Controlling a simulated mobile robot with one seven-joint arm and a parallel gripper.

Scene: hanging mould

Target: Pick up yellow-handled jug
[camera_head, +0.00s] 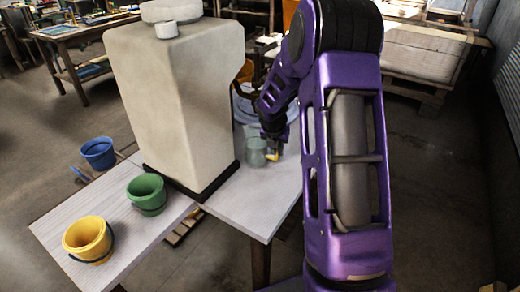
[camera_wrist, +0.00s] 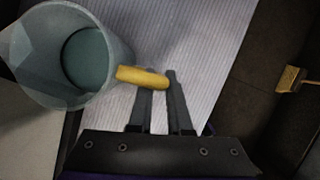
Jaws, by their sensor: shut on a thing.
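The jug (camera_wrist: 88,58) is translucent grey-green with a yellow handle (camera_wrist: 140,77). In the wrist view it is at the upper left, and I look down into its mouth. My gripper (camera_wrist: 158,88) is shut on the yellow handle, near its outer end. In the head view the jug (camera_head: 255,152) is on or just above the table, right of the tall pale block; I cannot tell if it touches the table. My gripper (camera_head: 272,148) is beside it on the right, partly hidden by my purple arm.
The tall pale block (camera_head: 175,100) stands on the table (camera_head: 240,213) close left of the jug. Yellow (camera_head: 88,239), green (camera_head: 147,193) and blue (camera_head: 98,153) buckets are at the left. A blue-grey round thing (camera_head: 245,105) is behind the jug. The floor at the right is mostly clear.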

